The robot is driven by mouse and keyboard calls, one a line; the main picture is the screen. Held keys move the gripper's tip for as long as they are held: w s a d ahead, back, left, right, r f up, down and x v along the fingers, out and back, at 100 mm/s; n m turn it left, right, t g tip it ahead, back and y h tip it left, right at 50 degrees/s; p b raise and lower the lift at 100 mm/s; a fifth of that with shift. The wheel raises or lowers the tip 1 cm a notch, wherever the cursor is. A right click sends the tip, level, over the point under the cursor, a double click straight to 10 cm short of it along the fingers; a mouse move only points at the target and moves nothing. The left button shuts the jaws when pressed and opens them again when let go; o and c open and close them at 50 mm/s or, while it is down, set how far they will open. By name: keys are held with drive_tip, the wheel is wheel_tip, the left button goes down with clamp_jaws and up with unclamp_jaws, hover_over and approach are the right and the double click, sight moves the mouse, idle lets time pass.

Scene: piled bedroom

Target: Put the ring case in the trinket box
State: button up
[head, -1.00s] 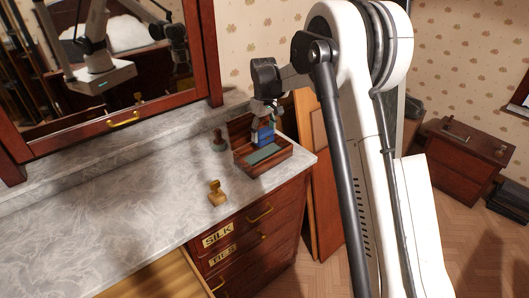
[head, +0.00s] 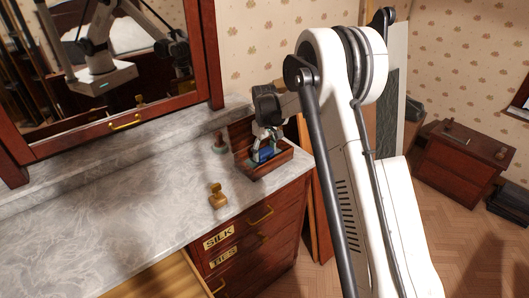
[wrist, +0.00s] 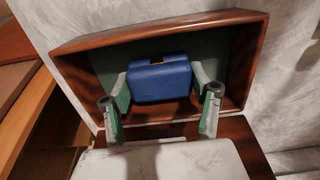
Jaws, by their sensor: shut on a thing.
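The ring case (wrist: 160,78) is a small blue block with a yellow patch on its edge. In the wrist view it sits between the two fingers of my gripper (wrist: 161,90), which is shut on it. The trinket box (wrist: 222,22) is dark reddish wood with green lining and surrounds the case in that view. In the head view the box (head: 279,163) stands open at the dresser's right end, lid raised at the back. My gripper (head: 266,148) reaches down into it with the blue case (head: 265,154) low inside. Whether the case touches the floor is hidden.
A brass-coloured stamp-like piece (head: 217,196) stands on the marble top (head: 110,220) in front of the box. A mirror (head: 100,60) stands behind. The marble's left side is clear.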

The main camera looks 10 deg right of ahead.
sight(265, 150)
drive_tip(key=o, duration=1.2)
wheel_tip(265, 150, up, 11)
drive_tip(key=s+r+m+t, duration=0.1)
drive_tip(key=s+r+t, duration=0.1)
drive_tip(key=s+r, duration=0.75)
drive_tip(key=s+r+m+t, duration=0.1)
drive_tip(key=s+r+t, duration=0.15)
drive_tip(key=s, duration=0.85)
drive_tip(key=s+r+m+t, duration=0.15)
drive_tip(key=s+r, duration=0.25)
drive_tip(key=s, duration=0.8)
drive_tip(key=shift+m+t, duration=0.6)
drive_tip(key=shift+m, duration=0.35)
drive_tip(key=s+f, duration=0.1)
drive_tip(key=s, duration=0.2)
drive_tip(key=s+f, duration=0.2)
drive_tip(key=s, duration=0.2)
drive_tip(key=s+f, duration=0.2)
drive_tip(key=s, duration=0.1)
drive_tip(key=shift+s+b, duration=0.35)
drive_tip(key=shift+s, duration=0.05)
